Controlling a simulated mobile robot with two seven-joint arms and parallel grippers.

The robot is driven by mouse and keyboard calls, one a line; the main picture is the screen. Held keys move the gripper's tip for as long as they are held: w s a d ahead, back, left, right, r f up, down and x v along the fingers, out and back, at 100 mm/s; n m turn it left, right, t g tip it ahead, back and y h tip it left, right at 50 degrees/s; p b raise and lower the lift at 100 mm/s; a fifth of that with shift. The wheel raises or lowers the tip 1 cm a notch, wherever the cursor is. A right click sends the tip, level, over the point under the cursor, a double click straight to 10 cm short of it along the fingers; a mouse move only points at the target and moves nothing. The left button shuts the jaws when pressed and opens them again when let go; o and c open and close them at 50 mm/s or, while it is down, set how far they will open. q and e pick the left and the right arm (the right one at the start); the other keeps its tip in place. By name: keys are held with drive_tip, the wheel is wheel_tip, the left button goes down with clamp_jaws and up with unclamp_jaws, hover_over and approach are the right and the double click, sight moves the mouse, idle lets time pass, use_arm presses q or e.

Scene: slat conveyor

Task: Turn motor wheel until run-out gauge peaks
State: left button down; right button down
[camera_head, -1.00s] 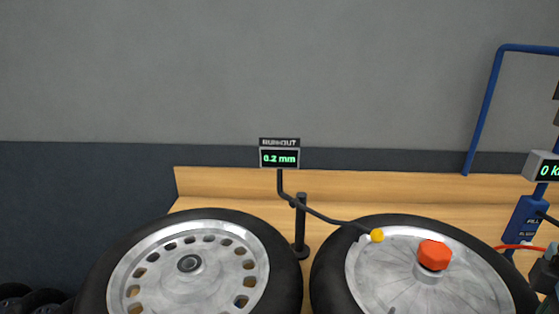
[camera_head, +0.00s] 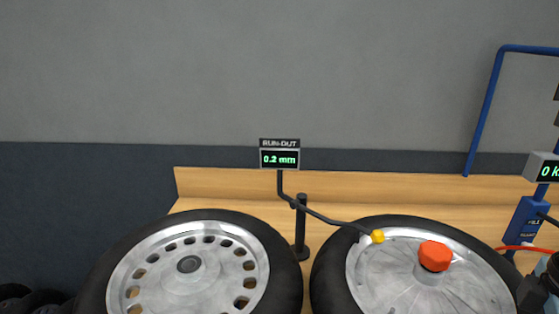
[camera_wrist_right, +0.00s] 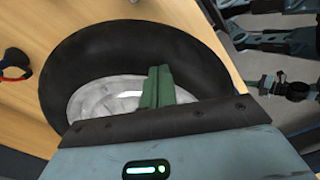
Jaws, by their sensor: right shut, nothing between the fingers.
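The motor wheel (camera_head: 395,285), a black tyre with a smooth silver disc, lies on the wooden bench at the right of the head view, with an orange-red hexagonal knob (camera_head: 435,256) on its hub. The run-out gauge (camera_head: 279,157) reads 0.2 mm; its dark arm reaches right to a yellow tip (camera_head: 377,236) at the wheel's rim. In the right wrist view, my right gripper (camera_wrist_right: 158,84) has its green fingers shut and empty, in front of a silver disc in a black tyre (camera_wrist_right: 85,55). My right arm shows at the head view's lower right edge. My left gripper is out of view.
A second wheel with slotted holes (camera_head: 188,270) lies at the left. The gauge's black post (camera_head: 300,230) stands between the wheels. At the right are a blue frame (camera_head: 484,120), a blue filling unit (camera_head: 526,220) and a red hose (camera_head: 515,248).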

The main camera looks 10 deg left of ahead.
drive_tip(key=shift+s+a, duration=0.9)
drive_tip(key=shift+a, duration=0.3)
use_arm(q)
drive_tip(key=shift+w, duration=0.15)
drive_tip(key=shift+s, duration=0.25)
use_arm(e)
drive_tip(key=shift+s+a, duration=0.15)
drive_tip(key=shift+a, duration=0.55)
drive_tip(key=shift+s+a+b, duration=0.1)
drive_tip(key=shift+s+a, duration=0.1)
drive_tip(key=shift+a, duration=0.6)
drive_tip(key=shift+s+a+b, duration=0.15)
drive_tip(key=shift+s+a, duration=0.1)
drive_tip(key=shift+a, duration=0.6)
drive_tip(key=shift+s+a+b, duration=0.1)
drive_tip(key=shift+s+a, duration=0.1)
drive_tip(key=shift+a, duration=0.6)
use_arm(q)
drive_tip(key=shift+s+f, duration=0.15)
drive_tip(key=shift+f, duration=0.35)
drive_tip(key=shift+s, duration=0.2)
